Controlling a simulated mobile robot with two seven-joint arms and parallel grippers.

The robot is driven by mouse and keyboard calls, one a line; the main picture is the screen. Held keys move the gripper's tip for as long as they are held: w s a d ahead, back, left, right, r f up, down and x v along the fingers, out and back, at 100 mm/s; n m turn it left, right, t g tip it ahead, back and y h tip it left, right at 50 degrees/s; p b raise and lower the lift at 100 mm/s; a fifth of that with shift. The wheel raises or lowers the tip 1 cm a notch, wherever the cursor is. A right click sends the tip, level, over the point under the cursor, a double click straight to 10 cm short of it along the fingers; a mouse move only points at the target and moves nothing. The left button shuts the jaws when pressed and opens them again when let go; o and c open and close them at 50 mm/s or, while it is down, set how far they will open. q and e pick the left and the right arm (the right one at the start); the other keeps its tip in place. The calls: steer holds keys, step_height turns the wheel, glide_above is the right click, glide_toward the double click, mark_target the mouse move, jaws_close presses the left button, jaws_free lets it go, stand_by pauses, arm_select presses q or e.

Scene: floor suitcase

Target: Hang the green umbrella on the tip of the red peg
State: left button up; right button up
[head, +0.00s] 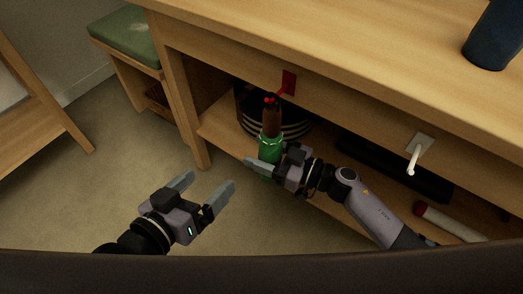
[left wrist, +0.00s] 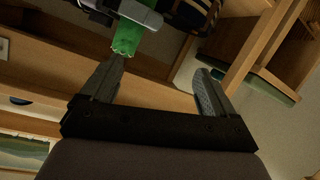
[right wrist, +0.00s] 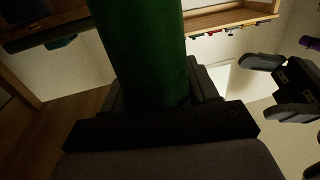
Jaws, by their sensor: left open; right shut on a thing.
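The green umbrella (head: 268,147) stands roughly upright in front of the shelf, with its brown handle (head: 271,122) at the top. My right gripper (head: 266,161) is shut on its green part, which fills the middle of the right wrist view (right wrist: 145,50). The red peg (head: 289,82) is on the bench's front board. Its tip is close to the top of the handle; I cannot tell whether they touch or a loop is around it. My left gripper (head: 207,186) is open and empty, left of and below the umbrella. The umbrella's green end also shows in the left wrist view (left wrist: 127,38).
A white peg (head: 413,160) sticks out of the board to the right. A striped dark basket (head: 293,122) stands on the shelf behind the umbrella. A white roll with a red end (head: 452,223) lies lower right. A dark blue cup (head: 495,38) stands on top. Floor at left is clear.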

steer(key=o, duration=1.3)
steer(key=shift+d, duration=0.1)
